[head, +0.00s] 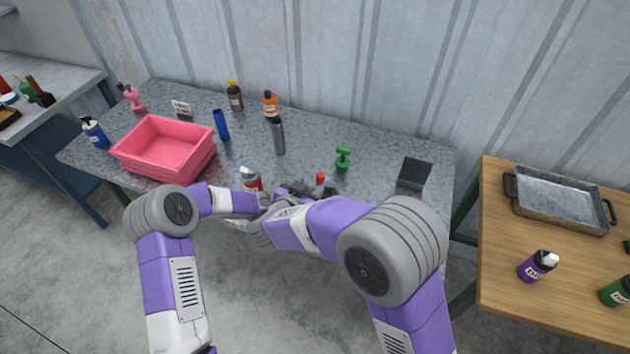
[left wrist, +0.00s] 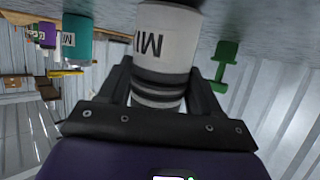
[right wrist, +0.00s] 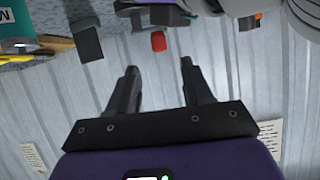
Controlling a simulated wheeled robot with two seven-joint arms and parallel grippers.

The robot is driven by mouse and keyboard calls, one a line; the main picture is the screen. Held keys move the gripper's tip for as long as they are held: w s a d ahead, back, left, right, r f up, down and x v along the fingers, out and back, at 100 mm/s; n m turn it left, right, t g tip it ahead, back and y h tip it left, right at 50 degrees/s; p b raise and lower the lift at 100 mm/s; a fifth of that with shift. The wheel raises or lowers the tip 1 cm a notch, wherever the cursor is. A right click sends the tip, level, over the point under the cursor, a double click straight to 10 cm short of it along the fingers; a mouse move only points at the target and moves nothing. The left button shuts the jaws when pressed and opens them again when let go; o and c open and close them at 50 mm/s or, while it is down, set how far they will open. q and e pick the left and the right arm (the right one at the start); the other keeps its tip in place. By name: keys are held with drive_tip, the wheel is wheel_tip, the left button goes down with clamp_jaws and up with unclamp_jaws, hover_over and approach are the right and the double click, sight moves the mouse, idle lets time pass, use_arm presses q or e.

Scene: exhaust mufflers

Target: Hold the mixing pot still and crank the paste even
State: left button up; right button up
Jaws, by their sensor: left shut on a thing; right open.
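The mixing pot (left wrist: 164,45) is a pale grey cylinder with dark bands and a label reading "MI", upside down in the left wrist view. My left gripper (left wrist: 165,82) is shut around its side. In the head view my arms hide most of the pot. A red knob (head: 320,179), apparently the crank's handle, shows just beyond my right forearm. In the right wrist view the red knob (right wrist: 158,41) sits below a grey and dark part, just past the fingertips. My right gripper (right wrist: 158,68) is open and empty, with the knob roughly in line with the gap between its fingers.
On the grey worktop are a pink bin (head: 165,150), a grey bottle (head: 277,137), a red-and-grey container (head: 251,179), a green stand-like object (head: 343,158) and a dark box (head: 413,174). A wooden table (head: 500,270) with a metal tray (head: 560,200) stands to the right.

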drive_tip(key=v, duration=0.2)
drive_tip(key=shift+s+a+r, duration=0.15)
drive_tip(key=shift+s, duration=0.1)
